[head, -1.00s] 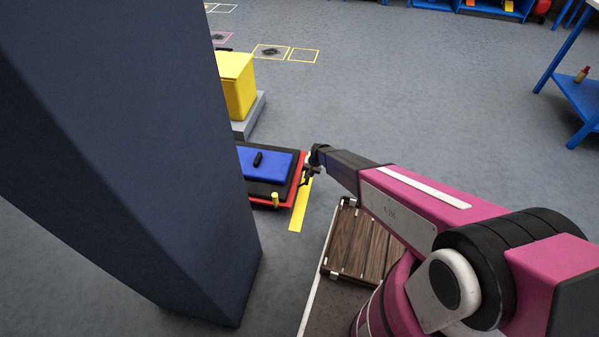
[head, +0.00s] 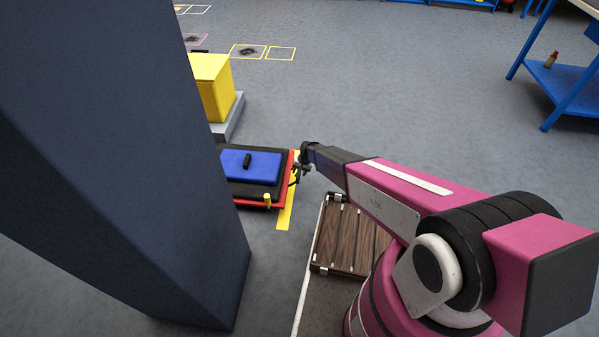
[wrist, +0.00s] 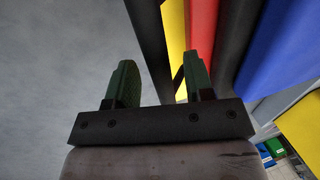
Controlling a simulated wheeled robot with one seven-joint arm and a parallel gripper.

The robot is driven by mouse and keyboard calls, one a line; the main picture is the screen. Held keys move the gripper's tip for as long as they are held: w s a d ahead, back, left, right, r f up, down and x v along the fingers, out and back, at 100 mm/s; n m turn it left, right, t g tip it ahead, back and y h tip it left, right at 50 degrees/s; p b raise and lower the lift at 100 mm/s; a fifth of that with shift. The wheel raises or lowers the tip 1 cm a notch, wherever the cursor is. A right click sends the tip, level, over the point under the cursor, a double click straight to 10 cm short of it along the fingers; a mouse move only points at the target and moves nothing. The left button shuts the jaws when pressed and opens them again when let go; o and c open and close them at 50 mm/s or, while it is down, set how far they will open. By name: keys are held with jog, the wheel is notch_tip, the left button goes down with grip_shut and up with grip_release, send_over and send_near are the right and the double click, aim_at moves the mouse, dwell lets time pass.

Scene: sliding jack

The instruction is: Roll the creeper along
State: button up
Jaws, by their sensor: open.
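The creeper (head: 279,203) is a low red platform with a black pad and a blue panel with a dark handle on top. It lies on the floor left of centre, its left part hidden behind a dark column. My gripper (head: 298,172) is at its right edge. In the wrist view my gripper (wrist: 158,82) has its two green fingers apart. A dark bar (wrist: 150,45) runs between the fingers; I cannot tell whether they touch it. The red edge (wrist: 201,35) and blue panel (wrist: 280,45) lie to the right of the bar.
A yellow floor strip (head: 285,212) runs along the creeper's right side. A yellow box (head: 212,88) on a grey base stands behind it. A wooden slatted deck (head: 345,240) is at lower centre. A blue table (head: 565,85) stands at right. The middle floor is open.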

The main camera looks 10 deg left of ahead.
jog(key=v, duration=1)
jog(key=shift+r, duration=0.35)
jog(key=shift+d, duration=0.1)
